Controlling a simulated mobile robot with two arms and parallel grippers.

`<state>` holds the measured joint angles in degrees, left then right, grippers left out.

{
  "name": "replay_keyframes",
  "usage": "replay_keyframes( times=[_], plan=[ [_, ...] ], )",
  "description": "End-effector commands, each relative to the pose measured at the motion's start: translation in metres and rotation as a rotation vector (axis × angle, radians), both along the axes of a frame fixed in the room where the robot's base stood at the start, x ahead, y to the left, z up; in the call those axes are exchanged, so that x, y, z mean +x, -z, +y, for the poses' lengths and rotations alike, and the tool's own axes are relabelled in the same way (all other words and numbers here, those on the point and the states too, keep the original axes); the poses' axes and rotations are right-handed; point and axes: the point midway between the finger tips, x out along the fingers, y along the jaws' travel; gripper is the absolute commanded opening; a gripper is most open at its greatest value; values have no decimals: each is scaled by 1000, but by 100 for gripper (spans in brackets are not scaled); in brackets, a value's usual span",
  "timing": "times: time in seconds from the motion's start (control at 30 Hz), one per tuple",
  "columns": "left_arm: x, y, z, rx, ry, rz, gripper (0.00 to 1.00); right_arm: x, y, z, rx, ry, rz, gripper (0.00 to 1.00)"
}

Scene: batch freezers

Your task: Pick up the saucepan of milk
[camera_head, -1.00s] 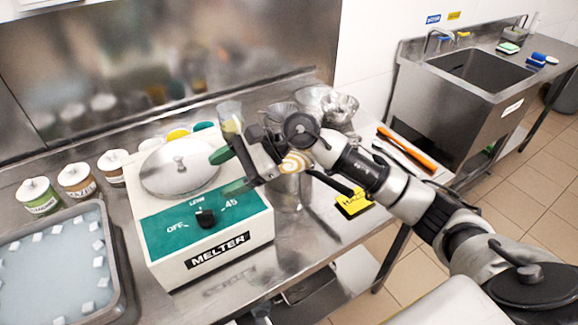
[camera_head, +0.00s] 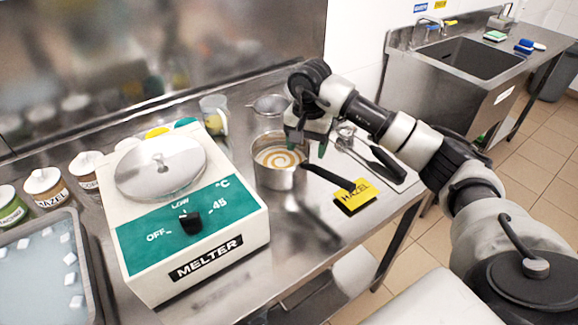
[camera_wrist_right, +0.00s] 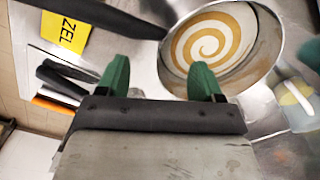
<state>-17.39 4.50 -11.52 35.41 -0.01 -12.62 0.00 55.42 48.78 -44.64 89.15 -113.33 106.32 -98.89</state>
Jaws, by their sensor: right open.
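The saucepan (camera_head: 279,176) is a small steel pan standing on the steel counter, right of the melter. Milk with a brown spiral fills it, and its black handle (camera_head: 328,178) points right toward the yellow HAZEL card. My right gripper (camera_head: 309,148) is over the pan's right rim, with green fingertips pointing down. In the right wrist view my right gripper (camera_wrist_right: 160,80) is open; one finger overlaps the pan's near edge (camera_wrist_right: 262,78) and the other is outside it, near the black handle (camera_wrist_right: 115,15). I cannot tell whether they touch. My left gripper is not in view.
The white and green melter (camera_head: 190,215) stands close left of the pan. A yellow HAZEL card (camera_head: 354,196) is by the handle. Utensils lie on a white tray (camera_head: 398,172) to the right.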

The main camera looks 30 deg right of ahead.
Motion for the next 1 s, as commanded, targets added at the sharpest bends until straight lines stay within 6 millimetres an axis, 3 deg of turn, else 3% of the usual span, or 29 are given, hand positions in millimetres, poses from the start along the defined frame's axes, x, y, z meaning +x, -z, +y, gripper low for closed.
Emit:
replay_keyframes(
  times=[0.33,0.63,1.0],
  plan=[
    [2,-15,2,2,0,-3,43,-8,44,2,3,-1,4,66],
    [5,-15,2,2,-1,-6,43,-8,51,1,1,-1,0,66],
    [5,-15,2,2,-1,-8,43,-8,51,1,2,-1,0,11]
  ],
)
